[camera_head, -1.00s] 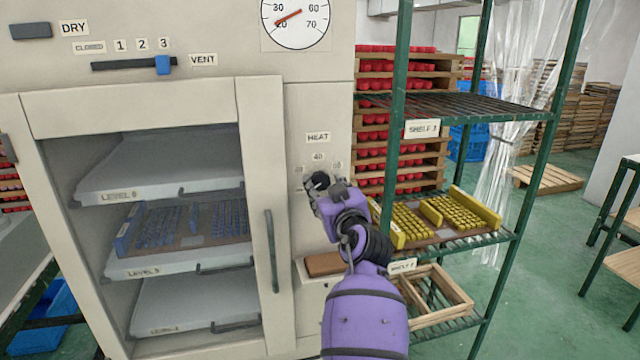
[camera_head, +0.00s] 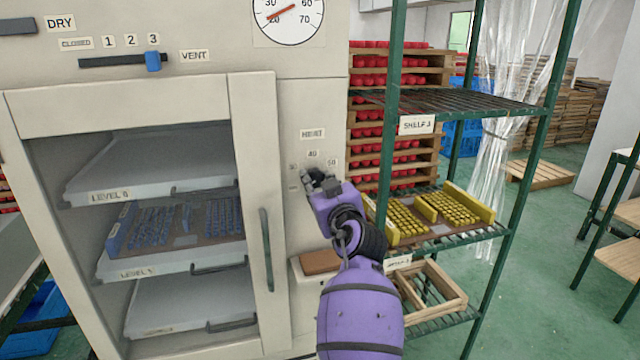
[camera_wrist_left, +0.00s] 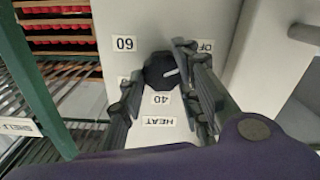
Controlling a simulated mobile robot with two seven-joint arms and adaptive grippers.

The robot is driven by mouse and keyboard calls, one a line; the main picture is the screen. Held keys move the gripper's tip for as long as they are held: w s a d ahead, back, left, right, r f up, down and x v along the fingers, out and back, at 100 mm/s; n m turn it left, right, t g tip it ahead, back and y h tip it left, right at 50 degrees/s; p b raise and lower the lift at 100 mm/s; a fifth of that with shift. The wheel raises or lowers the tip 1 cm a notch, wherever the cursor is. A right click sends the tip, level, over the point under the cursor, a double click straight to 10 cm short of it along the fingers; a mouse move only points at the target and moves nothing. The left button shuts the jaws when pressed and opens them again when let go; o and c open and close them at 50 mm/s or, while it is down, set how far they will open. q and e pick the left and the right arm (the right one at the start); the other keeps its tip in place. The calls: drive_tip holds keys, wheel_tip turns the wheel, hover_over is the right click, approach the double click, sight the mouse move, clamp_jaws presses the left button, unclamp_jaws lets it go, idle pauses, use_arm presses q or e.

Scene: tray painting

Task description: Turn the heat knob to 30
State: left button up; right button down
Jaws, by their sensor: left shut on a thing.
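The heat knob (camera_wrist_left: 157,70) is a dark, many-sided knob with a white pointer line, on the dryer's pale front panel. In the left wrist view its pointer aims right, towards a spot covered by a finger, between the 40 label (camera_wrist_left: 161,99) and the OFF label (camera_wrist_left: 205,47). My left gripper (camera_head: 318,180) is at the knob under the HEAT label (camera_head: 312,134), its fingers on either side and shut on it. In the head view the gripper mostly hides the knob. My right gripper is not in view.
A dial gauge (camera_head: 289,18) sits above, its needle near 20. The dryer door (camera_head: 252,190) is left of my arm. A green rack (camera_head: 392,120) with yellow pieces (camera_head: 430,215) stands close on the right. A brown block (camera_head: 320,262) lies on a ledge below the knob.

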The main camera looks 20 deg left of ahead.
use_arm(q)
drive_tip(key=shift+d, duration=0.1)
drive_tip(key=m, duration=0.3)
drive_tip(key=shift+m, duration=0.4)
drive_tip(key=m+p, duration=0.1)
drive_tip(key=m, duration=0.3)
drive_tip(key=shift+f+p, duration=0.1)
drive_tip(key=shift+p, duration=0.3)
drive_tip(key=m, duration=0.2)
drive_tip(key=shift+f+m+p, duration=0.1)
drive_tip(key=shift+m+p, duration=0.2)
drive_tip(key=shift+p, duration=0.05)
drive_tip(key=shift+f+m, duration=0.15)
drive_tip(key=shift+m, duration=0.55)
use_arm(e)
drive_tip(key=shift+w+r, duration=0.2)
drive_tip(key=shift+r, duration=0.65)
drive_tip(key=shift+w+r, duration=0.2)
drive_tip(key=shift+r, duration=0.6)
use_arm(q)
drive_tip(key=shift+f+p, duration=0.1)
drive_tip(key=shift+p, duration=0.2)
drive_tip(key=shift+f, duration=0.1)
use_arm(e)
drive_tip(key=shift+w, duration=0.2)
